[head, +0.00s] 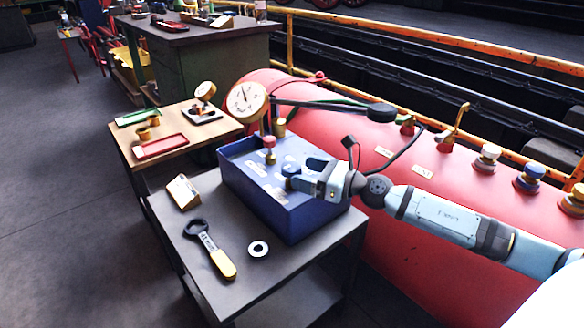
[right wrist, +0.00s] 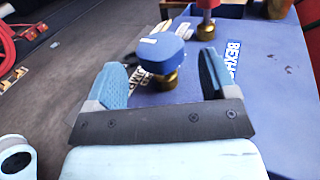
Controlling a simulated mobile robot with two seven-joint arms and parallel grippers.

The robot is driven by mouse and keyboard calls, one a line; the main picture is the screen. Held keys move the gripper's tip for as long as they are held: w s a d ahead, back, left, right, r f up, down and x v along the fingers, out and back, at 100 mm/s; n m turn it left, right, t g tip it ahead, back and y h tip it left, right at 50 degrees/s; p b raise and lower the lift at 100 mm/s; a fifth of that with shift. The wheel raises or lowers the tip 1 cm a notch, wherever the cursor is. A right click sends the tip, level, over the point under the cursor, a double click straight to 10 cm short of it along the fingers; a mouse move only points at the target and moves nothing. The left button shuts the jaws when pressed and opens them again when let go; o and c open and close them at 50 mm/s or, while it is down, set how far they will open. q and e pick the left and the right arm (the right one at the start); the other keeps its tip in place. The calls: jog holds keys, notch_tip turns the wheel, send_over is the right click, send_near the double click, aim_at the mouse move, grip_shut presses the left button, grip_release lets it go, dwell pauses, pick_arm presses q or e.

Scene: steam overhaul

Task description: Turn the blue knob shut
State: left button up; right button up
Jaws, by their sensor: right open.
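The blue knob (head: 291,169) stands on top of the blue box (head: 318,217), partly hidden by my right gripper (head: 303,172) in the head view. In the right wrist view the blue knob (right wrist: 162,52) sits on a brass stem and has a white mark on its top. My right gripper (right wrist: 160,68) is open, with one blue finger to each side of the knob and its stem. A gap shows on both sides, wider at the right finger. I cannot tell how far the knob is turned. My left gripper is not in view.
A red knob (head: 269,146) on a brass stem stands nearby on the box, with a dial gauge (head: 246,101) behind. A yellow-handled spanner (head: 210,248) and a washer (head: 258,248) lie on the grey cart. A red boiler (head: 420,232) stands to the right.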

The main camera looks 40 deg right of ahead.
aim_at(292, 169)
jog(key=shift+p+x, duration=0.45)
jog(key=shift+x, duration=1.65)
